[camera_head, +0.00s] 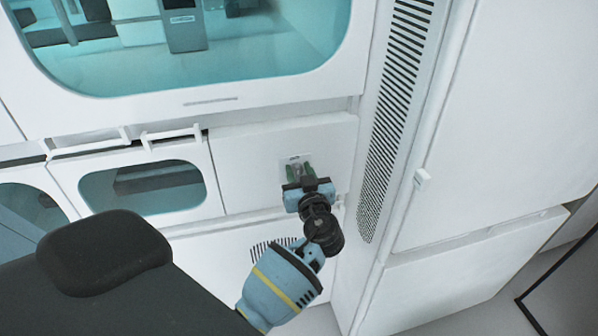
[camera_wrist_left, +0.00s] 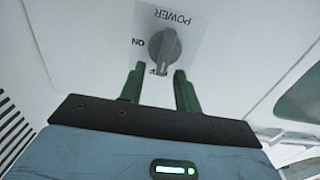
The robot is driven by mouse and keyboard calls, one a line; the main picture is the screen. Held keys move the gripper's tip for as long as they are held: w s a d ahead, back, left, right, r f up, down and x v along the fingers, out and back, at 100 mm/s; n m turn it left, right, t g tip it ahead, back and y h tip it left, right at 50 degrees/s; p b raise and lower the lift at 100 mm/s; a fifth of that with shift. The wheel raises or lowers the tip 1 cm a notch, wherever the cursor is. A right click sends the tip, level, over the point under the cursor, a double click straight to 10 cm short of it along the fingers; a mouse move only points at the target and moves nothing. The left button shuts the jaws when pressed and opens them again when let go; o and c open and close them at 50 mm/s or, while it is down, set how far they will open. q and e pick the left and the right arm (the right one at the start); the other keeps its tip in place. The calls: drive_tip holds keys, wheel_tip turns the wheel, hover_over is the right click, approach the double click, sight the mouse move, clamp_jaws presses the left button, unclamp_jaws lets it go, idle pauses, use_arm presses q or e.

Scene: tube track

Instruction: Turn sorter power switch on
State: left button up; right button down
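The power switch is a grey rotary knob (camera_wrist_left: 165,48) on a light label plate (camera_wrist_left: 183,22) marked POWER and ON, upside down in the left wrist view. The plate (camera_head: 295,160) is on the white front panel in the head view, where my gripper mostly hides the knob. My left gripper (camera_wrist_left: 157,85) is open, its two green fingers apart just short of the knob, with nothing between them. It also shows in the head view (camera_head: 300,172), reaching up to the panel. The knob's exact setting is hard to tell. My right gripper is not in view.
A large teal window (camera_head: 250,50) is above the panel. Smaller windowed doors with white handles (camera_head: 170,134) are to the left. A slotted vent column (camera_head: 395,110) and a white cabinet (camera_head: 505,130) stand to the right.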

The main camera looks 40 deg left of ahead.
use_arm(q)
clamp_jaws()
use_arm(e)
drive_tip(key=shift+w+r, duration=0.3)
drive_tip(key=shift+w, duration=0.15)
